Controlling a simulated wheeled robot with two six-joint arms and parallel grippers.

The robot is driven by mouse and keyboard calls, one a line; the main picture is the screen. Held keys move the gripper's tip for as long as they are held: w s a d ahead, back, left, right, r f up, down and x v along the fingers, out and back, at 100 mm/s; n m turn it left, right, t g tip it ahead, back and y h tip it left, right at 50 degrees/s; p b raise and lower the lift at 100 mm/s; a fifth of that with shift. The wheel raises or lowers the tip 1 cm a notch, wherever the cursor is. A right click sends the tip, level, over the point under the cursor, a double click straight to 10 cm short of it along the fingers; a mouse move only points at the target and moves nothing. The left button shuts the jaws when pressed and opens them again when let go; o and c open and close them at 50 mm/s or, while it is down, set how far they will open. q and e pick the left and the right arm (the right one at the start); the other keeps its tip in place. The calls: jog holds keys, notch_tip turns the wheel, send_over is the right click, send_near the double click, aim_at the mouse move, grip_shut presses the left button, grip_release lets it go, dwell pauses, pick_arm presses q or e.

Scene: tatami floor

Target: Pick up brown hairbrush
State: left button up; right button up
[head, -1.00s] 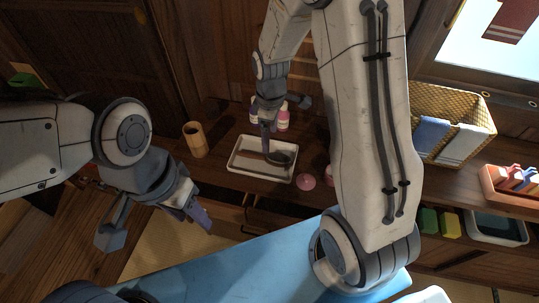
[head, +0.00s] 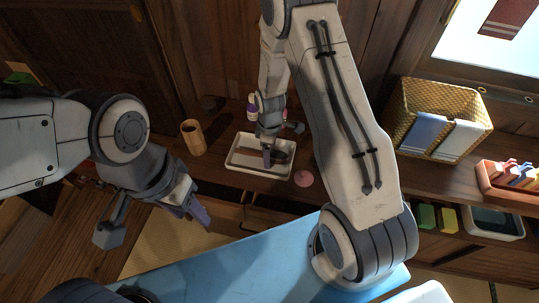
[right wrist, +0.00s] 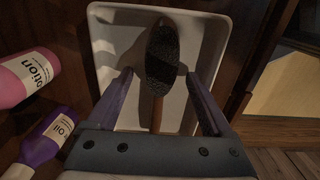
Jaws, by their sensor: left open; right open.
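The brown hairbrush lies in a white tray (head: 236,163) on the wooden counter. In the right wrist view its dark bristled head (right wrist: 162,58) points up the picture and its brown handle (right wrist: 157,114) runs down between my fingers. My right gripper (right wrist: 161,80) is open, with one purple finger on each side of the brush and apart from it. In the head view my right gripper (head: 267,158) is over the tray and hides part of the brush. My left gripper (head: 202,218) is open and empty, left of the blue surface and away from the tray.
A pink lotion bottle (right wrist: 28,78) and a purple oil bottle (right wrist: 46,136) lie beside the tray in the right wrist view. A wicker basket (head: 408,118) with towels is further right.

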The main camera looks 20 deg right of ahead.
grip_shut()
jog(key=shift+r, duration=0.1)
jog(key=shift+w+r, duration=0.1)
jog(key=shift+r, duration=0.5)
notch_tip(320, 180, up, 3)
jog(key=s+d+r+b, duration=0.1)
jog(key=d+r, duration=0.5)
jog(key=d, duration=0.5)
jog(key=shift+d+r, duration=0.3)
